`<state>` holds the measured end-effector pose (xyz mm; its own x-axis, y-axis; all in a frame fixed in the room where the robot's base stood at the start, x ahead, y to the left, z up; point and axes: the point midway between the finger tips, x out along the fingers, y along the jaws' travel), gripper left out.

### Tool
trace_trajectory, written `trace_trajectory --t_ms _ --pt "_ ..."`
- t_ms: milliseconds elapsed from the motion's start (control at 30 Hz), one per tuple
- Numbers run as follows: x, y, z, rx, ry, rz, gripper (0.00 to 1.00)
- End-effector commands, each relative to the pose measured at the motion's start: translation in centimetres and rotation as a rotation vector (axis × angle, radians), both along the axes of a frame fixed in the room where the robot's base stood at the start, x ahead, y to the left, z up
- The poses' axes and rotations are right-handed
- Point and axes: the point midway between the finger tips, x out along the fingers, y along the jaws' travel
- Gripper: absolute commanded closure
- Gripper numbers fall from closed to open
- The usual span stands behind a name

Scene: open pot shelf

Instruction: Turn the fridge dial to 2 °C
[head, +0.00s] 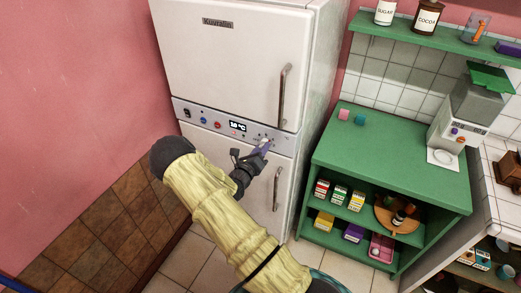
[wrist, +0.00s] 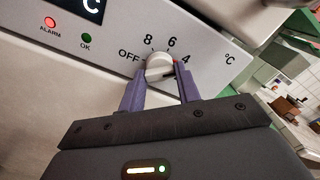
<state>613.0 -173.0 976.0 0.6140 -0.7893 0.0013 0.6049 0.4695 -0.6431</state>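The white round fridge dial (wrist: 160,67) sits on the grey control panel in the wrist view. The marks OFF, 8, 6 and 4 show around it; any 2 mark is hidden, and I cannot make out the dial's pointer. The two purple fingers of my gripper (wrist: 160,80) stand on either side of the dial, close against its sides with no clear gap. In the head view my gripper (head: 262,149) is at the right part of the panel, where it partly covers the dial. The panel's display (head: 237,126) is lit and seems to read 10 °C.
The white fridge (head: 225,65) has an upper door handle (head: 282,95) and a lower handle (head: 276,190) near my gripper. A green shelf unit (head: 400,160) stands to the right. A red alarm lamp (wrist: 50,22) and a green OK lamp (wrist: 86,38) sit left of the dial.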

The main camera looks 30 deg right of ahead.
Motion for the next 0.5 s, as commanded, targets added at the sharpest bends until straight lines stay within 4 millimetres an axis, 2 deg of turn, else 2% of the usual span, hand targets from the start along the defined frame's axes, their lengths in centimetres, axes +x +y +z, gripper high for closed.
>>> trace_trajectory --t_ms 33,100,500 --pt "0.04 0.07 -0.04 0.001 0.001 0.002 0.8" --pt "0.03 0.08 -0.05 0.002 0.001 0.002 0.9" --pt "0.04 0.13 -0.12 0.031 -0.036 0.003 0.9"
